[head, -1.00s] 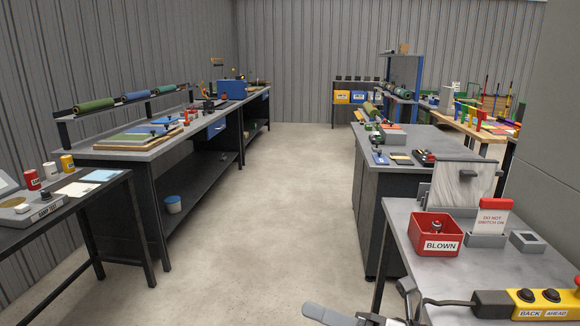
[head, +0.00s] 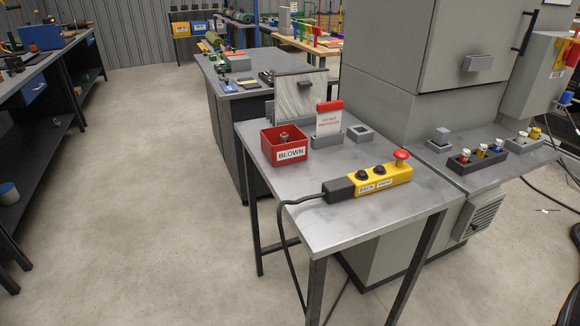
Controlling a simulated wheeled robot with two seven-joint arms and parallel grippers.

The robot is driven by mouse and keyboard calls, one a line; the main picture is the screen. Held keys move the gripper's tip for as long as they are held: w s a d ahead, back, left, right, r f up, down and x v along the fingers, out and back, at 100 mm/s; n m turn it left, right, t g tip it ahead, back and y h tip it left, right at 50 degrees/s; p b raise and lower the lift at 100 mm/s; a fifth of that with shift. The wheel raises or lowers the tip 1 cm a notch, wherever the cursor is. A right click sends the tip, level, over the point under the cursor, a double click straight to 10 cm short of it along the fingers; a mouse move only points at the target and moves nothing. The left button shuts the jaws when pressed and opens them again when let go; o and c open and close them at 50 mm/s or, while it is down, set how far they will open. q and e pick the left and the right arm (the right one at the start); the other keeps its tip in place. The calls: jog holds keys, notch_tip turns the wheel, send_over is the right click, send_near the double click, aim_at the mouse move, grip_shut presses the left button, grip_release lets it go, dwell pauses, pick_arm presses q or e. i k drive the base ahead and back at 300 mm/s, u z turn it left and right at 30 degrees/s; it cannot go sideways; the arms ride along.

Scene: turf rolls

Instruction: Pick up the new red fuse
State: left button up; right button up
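A dark rack (head: 476,163) stands on the grey ledge at the right, in front of the grey cabinet. It holds a short row of small, pale-topped fuses. The leftmost fuse (head: 464,156) looks red, the middle one (head: 481,151) shows red or orange, and the rightmost one (head: 497,145) looks blue. They are too small to tell new from used. A red box (head: 291,155) labelled BLOWN stands on the near metal table with a metallic piece inside. Neither of my grippers shows in the head view now.
The near table (head: 420,200) carries a yellow pendant (head: 384,178) with a red button and a black cable, a DO NOT SWITCH ON sign (head: 329,120) and a grey square holder (head: 360,134). Another holder (head: 524,140) with a yellow piece is farther right. Floor at left is clear.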

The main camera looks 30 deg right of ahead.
aim_at(465, 153)
jog(key=z, duration=2.1)
